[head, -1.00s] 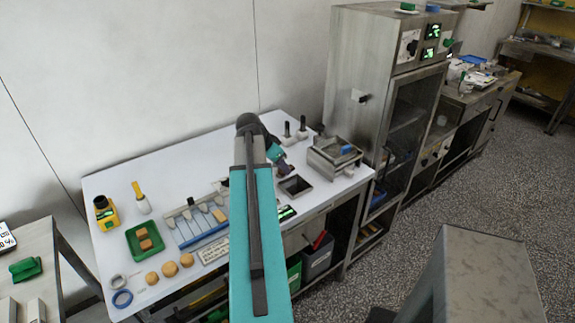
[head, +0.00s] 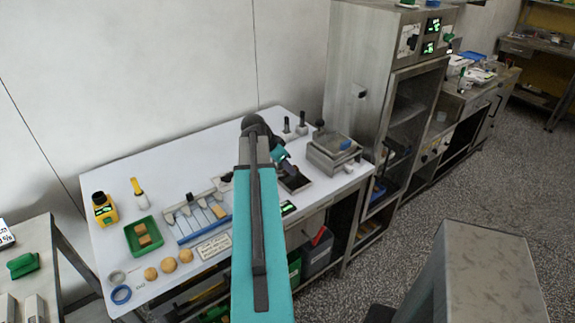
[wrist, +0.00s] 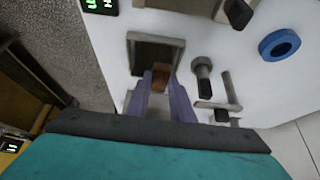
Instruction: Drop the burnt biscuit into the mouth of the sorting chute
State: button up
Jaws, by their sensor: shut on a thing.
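My gripper (wrist: 161,90) is shut on a small dark brown biscuit (wrist: 161,75), held between its two purple fingertips. In the wrist view the biscuit overlaps the near part of the chute mouth (wrist: 136,62), a square dark opening with a pale metal rim. I cannot tell how high the biscuit is above the rim. In the head view the chute mouth (head: 299,186) lies on the white table, just below and right of the gripper; the biscuit is not clear there.
Two dark-topped posts (head: 287,125) stand behind the chute, and a steel box (head: 330,163) stands to its right. Left on the table (head: 140,172) are a green tray (head: 132,246), several round biscuits (head: 168,265) and a slotted rack (head: 182,234). A blue ring (wrist: 266,46) shows in the wrist view.

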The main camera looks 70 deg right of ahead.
aim_at(284, 171)
jog(key=shift+f+b, duration=0.65)
jog(key=shift+f, duration=1.2)
jog(key=o, duration=0.9)
jog(key=shift+c, duration=0.2)
jog(key=shift+w+r, duration=0.1)
jog(key=shift+w+r, duration=0.1)
jog(key=shift+r, duration=0.05)
jog(key=shift+w+a+r, duration=0.1)
jog(key=shift+r, duration=0.05)
jog(key=b+v, duration=0.3)
jog(key=v, duration=1)
jog(key=shift+s+a, duration=0.2)
jog(key=shift+s, duration=0.1)
jog(key=shift+s, duration=0.1)
